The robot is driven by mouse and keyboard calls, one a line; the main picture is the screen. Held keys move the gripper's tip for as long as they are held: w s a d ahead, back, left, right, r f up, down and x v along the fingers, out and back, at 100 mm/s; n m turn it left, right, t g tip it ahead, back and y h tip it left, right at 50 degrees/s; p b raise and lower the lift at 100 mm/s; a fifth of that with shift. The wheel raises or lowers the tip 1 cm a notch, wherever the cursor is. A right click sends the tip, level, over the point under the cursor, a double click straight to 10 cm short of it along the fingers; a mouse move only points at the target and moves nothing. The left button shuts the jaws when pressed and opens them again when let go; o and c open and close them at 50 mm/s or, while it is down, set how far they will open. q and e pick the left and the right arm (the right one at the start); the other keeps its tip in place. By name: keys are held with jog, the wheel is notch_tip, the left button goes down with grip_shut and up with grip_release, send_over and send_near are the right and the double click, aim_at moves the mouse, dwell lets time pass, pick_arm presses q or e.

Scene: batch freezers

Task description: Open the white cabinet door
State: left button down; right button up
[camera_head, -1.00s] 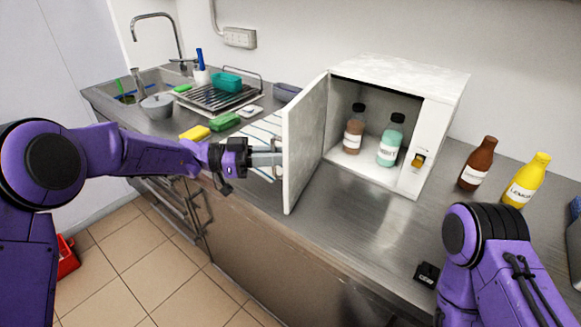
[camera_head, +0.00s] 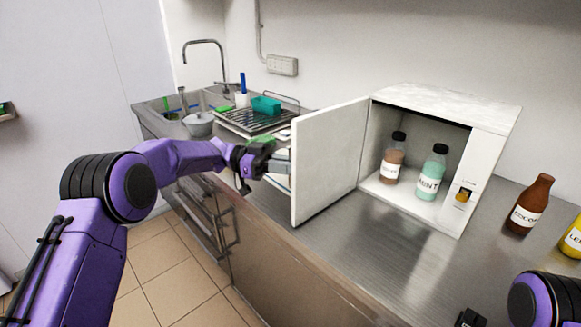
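The white cabinet (camera_head: 440,104) stands on the steel counter, and its white door (camera_head: 328,160) is swung wide open to the left. Inside stand a brown bottle (camera_head: 391,165) and a mint-green bottle (camera_head: 431,178), both with dark caps. My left gripper (camera_head: 283,166) is at the outer side of the door near its free edge. Its fingertips are partly hidden behind the door, so I cannot tell their opening or whether they touch it. Of my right gripper, only a dark tip (camera_head: 470,318) shows at the bottom edge.
A brown bottle (camera_head: 529,204) and a yellow bottle (camera_head: 572,238) stand right of the cabinet. A sink, a dish rack (camera_head: 250,120) and a teal container (camera_head: 266,105) are at the back left. The counter (camera_head: 400,235) before the cabinet is clear.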

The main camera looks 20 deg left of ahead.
pick_arm(q)
jog(key=shift+d+r, duration=0.1)
jog(key=shift+r, duration=0.05)
jog(key=c, duration=1.3)
grip_release()
jog(key=shift+w+d, duration=0.1)
jog(key=shift+d, duration=0.1)
jog(key=shift+a, duration=0.1)
jog(key=a+b, duration=0.2)
jog(key=a, duration=0.8)
jog(key=shift+a, duration=0.2)
jog(key=shift+d, duration=0.1)
